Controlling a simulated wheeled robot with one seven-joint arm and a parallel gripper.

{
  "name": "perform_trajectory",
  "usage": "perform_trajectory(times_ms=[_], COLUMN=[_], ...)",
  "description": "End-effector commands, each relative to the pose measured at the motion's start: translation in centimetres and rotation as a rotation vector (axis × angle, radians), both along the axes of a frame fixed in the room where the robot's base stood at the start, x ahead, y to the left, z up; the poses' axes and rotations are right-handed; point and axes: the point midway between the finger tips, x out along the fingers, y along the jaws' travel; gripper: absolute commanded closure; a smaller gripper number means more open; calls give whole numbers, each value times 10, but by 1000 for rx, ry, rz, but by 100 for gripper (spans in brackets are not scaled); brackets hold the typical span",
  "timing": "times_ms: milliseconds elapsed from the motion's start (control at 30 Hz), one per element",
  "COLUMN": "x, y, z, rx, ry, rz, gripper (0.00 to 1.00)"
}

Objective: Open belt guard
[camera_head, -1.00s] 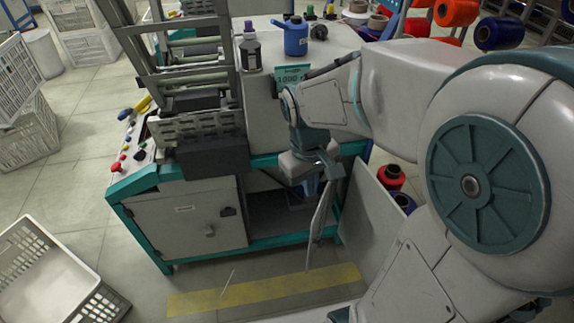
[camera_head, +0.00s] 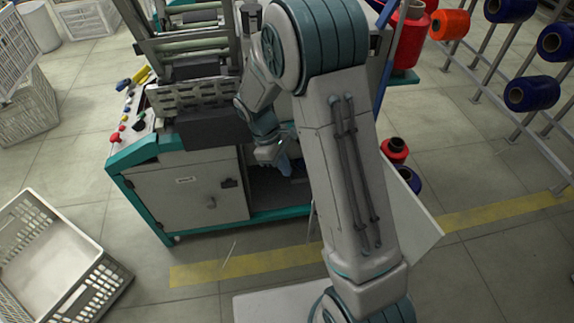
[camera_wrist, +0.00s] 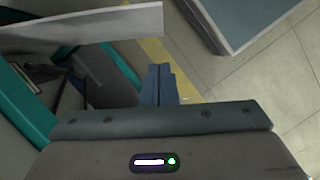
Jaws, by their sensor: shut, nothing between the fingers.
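A pale, thin hinged panel, apparently the belt guard (camera_head: 312,219), stands out from the right front of the teal-framed machine, seen nearly edge-on and mostly hidden by my arm. The compartment (camera_head: 262,192) beside it is open and dark. In the wrist view a pale panel (camera_wrist: 95,32), likely the same guard, crosses the upper left above the compartment (camera_wrist: 45,72). My gripper (camera_head: 285,166) is at the compartment mouth, left of the panel. Its blue fingers (camera_wrist: 160,75) are shut and empty, apart from the panel in the wrist view.
The left cabinet door (camera_head: 185,200) is closed. A larger pale sheet (camera_head: 420,225) stands right of my arm, near a red spool (camera_head: 395,151). A grey crate (camera_head: 60,265) lies on the floor at left.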

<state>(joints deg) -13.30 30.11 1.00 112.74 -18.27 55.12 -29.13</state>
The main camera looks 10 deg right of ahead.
Motion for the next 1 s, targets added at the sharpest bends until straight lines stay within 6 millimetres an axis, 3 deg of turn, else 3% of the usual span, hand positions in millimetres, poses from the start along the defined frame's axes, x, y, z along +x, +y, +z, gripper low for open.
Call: perform_trajectory(times_ms=[33,300,600,1000], x=[-4,-15,-35,-36], y=[-4,-22,-51,-54], z=[-14,-66,-60,-60], rx=[-2,-2,0,0], ry=[6,5,0,0], rz=[-2,-3,-4,-1], gripper=[100,100,100,100])
